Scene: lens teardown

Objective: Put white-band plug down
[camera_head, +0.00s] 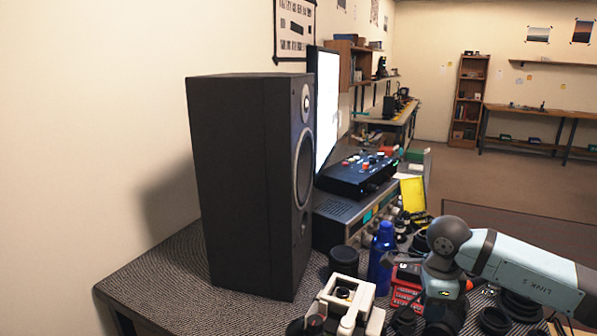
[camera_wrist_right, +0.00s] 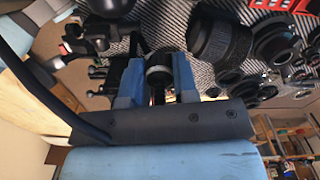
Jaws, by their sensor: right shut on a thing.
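My right gripper (camera_wrist_right: 158,65) shows in the right wrist view with its two blue fingers closed on a small dark round part. A pale band (camera_wrist_right: 158,70) crosses this part, so it looks like the white-band plug. Its far end and whatever lies under it are hard to make out. In the head view my right arm comes in from the right and bends down over the bench, and its fingertips cannot be made out there. My left gripper is in neither view.
A tall black speaker (camera_head: 240,180) stands on the bench's left. A white fixture (camera_head: 350,295), a blue bottle (camera_head: 381,258) and a red tray (camera_head: 405,287) crowd the front. A large black lens barrel (camera_wrist_right: 220,42) lies right of the fingers. Bare mat (camera_head: 160,285) shows at left.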

